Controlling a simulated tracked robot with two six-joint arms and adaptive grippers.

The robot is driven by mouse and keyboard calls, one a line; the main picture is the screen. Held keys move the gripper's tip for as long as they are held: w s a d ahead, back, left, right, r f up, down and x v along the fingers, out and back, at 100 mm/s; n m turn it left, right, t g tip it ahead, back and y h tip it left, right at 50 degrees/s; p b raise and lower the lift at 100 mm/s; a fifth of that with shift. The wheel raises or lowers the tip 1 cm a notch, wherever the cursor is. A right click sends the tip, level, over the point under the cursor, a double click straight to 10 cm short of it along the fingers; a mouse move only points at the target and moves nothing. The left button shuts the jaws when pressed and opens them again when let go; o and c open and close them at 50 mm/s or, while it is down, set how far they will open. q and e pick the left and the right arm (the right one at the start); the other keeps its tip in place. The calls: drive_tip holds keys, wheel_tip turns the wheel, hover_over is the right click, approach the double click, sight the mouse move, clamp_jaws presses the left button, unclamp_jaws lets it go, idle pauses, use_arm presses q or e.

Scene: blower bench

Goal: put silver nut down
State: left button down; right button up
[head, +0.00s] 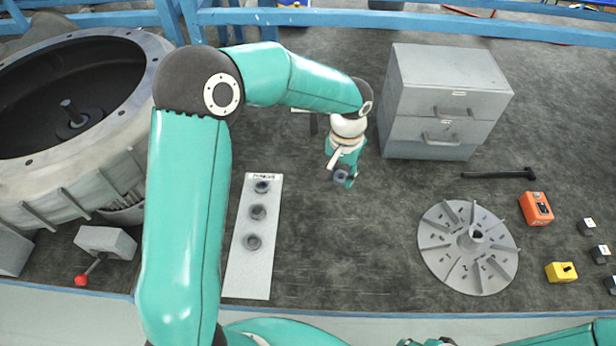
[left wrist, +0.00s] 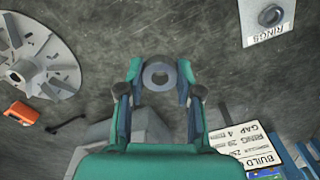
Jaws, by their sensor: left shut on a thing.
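In the head view the gripper is over the dark bench between the pale ring plate and the grey drawer cabinet. The fingers partly hide the nut there, and its height above the bench is hard to tell. My right gripper does not show clearly enough to make out.
The ring plate (head: 247,272) carries three dark rings. A grey drawer cabinet (head: 435,101) stands behind right. A finned disc (head: 468,275) with a central hub lies right, near an orange box (head: 536,208) and a yellow box (head: 561,272). A large blower housing (head: 135,115) is left. Bench between plate and disc is clear.

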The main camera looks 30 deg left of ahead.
use_arm(q)
drive_tip(key=w+a+f+n+b, duration=0.1)
drive_tip(key=w+a+n+b, duration=0.45)
drive_tip(key=w+a, duration=0.2)
drive_tip(key=n+b, duration=0.5)
drive_tip(key=b, duration=0.4)
hover_over(306, 176)
wheel_tip(306, 176, down, 13)
drive_tip(key=shift+f, duration=0.1)
wheel_tip(306, 176, down, 5)
drive_tip(key=shift+w+r+p, duration=0.1)
drive_tip(key=shift+p, duration=0.2)
